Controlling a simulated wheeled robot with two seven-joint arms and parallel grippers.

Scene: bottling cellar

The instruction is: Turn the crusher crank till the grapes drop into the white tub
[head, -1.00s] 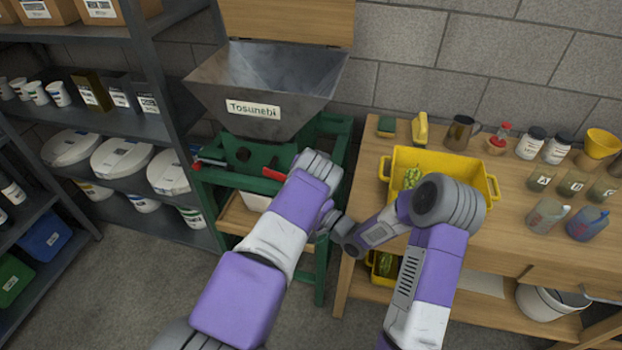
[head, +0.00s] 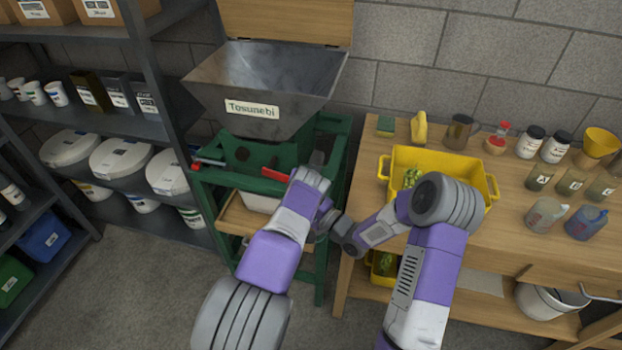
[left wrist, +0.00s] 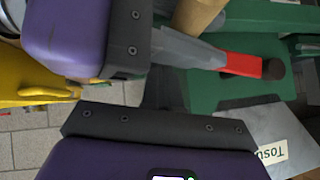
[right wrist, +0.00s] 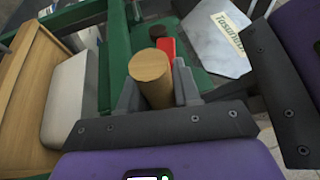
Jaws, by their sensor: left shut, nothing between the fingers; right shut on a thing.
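The crusher has a grey steel hopper (head: 270,85) with a "Tosunebi" label, on a green frame (head: 245,186). Its red crank arm (head: 276,174) shows beside my left arm in the head view, and also in the left wrist view (left wrist: 243,65). My right gripper (right wrist: 155,92) is shut around the crank's round wooden handle (right wrist: 150,72). My left gripper (left wrist: 166,82) is shut and empty, close to the crank and my right gripper. The white tub (head: 258,202) sits below the crusher, partly covered. No grapes show in it.
The table at right holds a yellow crate (head: 440,163) with green bunches (head: 411,177), jars and bottles. A lower yellow crate (head: 384,275) stands beneath. Steel shelves (head: 140,120) with tubs stand at left. The floor in front is clear.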

